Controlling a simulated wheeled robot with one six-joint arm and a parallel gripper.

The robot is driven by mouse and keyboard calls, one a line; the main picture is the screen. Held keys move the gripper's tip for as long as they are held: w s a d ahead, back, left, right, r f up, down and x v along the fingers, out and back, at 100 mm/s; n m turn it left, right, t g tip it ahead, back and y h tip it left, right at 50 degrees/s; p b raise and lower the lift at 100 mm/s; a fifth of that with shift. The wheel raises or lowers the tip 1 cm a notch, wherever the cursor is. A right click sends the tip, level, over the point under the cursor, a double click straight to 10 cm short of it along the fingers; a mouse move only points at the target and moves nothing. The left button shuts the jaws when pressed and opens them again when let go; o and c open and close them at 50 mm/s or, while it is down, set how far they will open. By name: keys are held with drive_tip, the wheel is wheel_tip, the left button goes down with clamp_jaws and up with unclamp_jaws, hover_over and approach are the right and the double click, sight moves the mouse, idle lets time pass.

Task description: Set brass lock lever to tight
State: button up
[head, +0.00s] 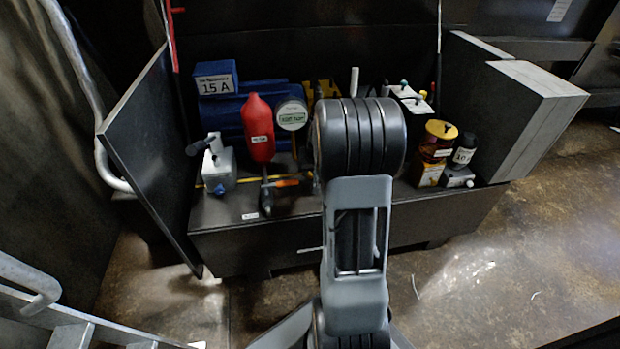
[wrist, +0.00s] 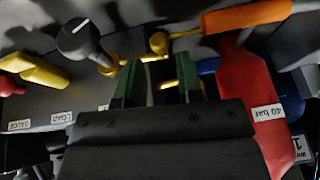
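In the wrist view my gripper (wrist: 162,72) shows two green-lined fingers standing apart with a gap between them. A small brass-coloured fitting with a rounded end (wrist: 158,42) lies just beyond the fingertips; it may be the brass lock lever, but I cannot read its setting. A bit of yellow metal (wrist: 168,85) shows in the gap between the fingers, not visibly gripped. Another brass piece (wrist: 108,68) sits left of the fingers, by a grey lever with a round dark knob (wrist: 75,40). In the head view my arm hides the gripper and the brass fitting.
A red bottle-shaped vessel (head: 258,128) marked 40 bar stands close right of my gripper in the wrist view (wrist: 255,110). An orange handle (wrist: 247,15) lies beyond it. A blue machine (head: 230,120), a round gauge (head: 292,114) and an amber jar (head: 437,140) crowd the dark bench (head: 225,210).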

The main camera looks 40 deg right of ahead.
sight(310, 174)
drive_tip(key=shift+b+x, duration=0.5)
drive_tip(key=shift+x, duration=1.35)
drive_tip(key=shift+c, duration=0.4)
clamp_jaws()
